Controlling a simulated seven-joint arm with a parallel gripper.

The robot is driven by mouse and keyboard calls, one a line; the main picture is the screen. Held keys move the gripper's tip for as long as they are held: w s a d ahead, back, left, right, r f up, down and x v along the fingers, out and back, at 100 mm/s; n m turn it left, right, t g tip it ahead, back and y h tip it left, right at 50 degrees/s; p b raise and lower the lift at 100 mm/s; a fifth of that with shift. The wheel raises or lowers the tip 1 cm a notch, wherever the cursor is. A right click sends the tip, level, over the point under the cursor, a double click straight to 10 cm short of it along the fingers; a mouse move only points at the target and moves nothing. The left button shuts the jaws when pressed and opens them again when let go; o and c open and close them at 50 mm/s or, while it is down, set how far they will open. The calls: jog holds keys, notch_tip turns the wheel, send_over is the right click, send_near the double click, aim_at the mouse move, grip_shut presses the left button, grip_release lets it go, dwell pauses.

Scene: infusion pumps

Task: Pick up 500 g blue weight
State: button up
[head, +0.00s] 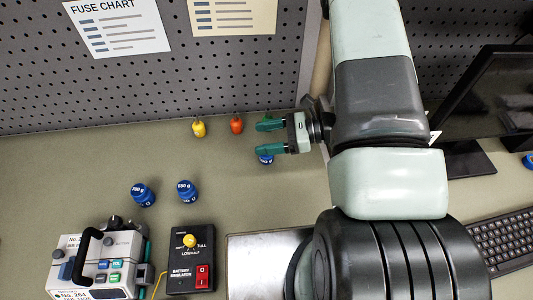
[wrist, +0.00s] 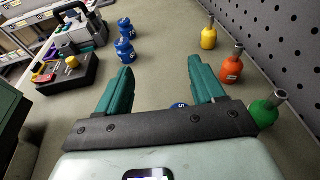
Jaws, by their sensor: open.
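My gripper (head: 260,138) is open, with its green fingers apart and nothing between them; they also show in the wrist view (wrist: 160,68). A blue weight (head: 266,159) lies partly hidden under the nearer finger in the head view; its label cannot be read. In the wrist view only a bit of blue with a label (wrist: 180,106) shows behind the gripper's dark bar. Two more blue weights stand to the left: one (head: 143,195) seems marked 700 g, the other (head: 187,191) 650 g. I cannot read 500 g on any weight.
Yellow (head: 199,129), orange (head: 236,125) and green (wrist: 263,112) weights stand near the pegboard (head: 150,90). A pump (head: 100,262) and a battery simulator (head: 191,260) are at front left. A monitor (head: 500,100) and keyboard (head: 505,235) are at right. The left bench middle is clear.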

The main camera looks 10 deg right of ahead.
jog(key=d+f, duration=0.1)
jog(key=f, duration=0.1)
jog(key=d+f+m+t+h, duration=0.1)
jog(key=f, duration=0.1)
jog(key=w+d+f+m+t+h, duration=0.1)
jog(key=f, duration=0.1)
jog(key=x, duration=0.5)
jog(key=shift+f, duration=0.15)
jog(key=shift+c, duration=0.5)
grip_shut()
